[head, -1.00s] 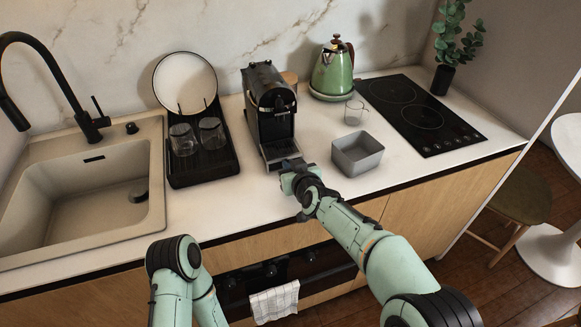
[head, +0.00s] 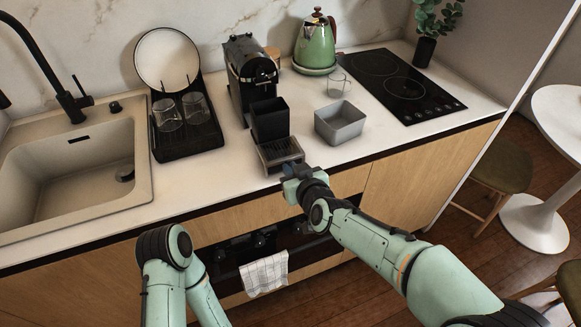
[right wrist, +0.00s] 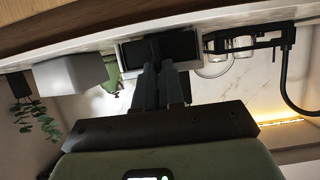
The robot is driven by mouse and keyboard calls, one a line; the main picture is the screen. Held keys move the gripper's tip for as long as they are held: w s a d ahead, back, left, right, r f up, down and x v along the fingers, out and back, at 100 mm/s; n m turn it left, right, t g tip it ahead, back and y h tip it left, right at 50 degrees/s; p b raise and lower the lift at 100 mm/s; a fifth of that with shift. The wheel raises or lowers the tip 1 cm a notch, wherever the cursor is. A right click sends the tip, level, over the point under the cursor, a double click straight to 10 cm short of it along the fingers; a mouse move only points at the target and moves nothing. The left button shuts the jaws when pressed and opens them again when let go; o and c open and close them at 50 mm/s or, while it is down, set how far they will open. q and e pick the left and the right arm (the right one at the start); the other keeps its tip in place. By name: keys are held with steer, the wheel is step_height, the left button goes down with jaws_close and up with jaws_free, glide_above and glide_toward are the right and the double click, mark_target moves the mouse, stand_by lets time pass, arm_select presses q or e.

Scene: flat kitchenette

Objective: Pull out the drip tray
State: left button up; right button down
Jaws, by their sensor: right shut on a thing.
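The black coffee machine (head: 248,72) stands on the counter. The drip tray (head: 280,151), with a slotted grey top, is out in front of it, close to the counter's front edge. A black open-topped container (head: 269,120) stands upright behind the tray and appears to have come out with it. My right gripper (head: 289,167) is shut on the front of the tray. In the right wrist view, its fingers (right wrist: 163,72) meet at the tray's front and partly cover it. My left arm shows at the bottom, but its gripper is out of view.
A grey open bin (head: 340,124) stands close to the right of the tray. A glass cup (head: 339,86), a green kettle (head: 316,45) and a black hob (head: 400,85) are further right. A black rack (head: 185,135) with glasses and a plate stands left, beside the sink (head: 75,170).

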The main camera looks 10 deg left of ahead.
steer(key=c, duration=1.2)
jaws_free()
steer(key=shift+c, duration=0.2)
steer(key=p+v, duration=0.4)
steer(key=v, duration=0.9)
steer(key=shift+s+d, duration=0.1)
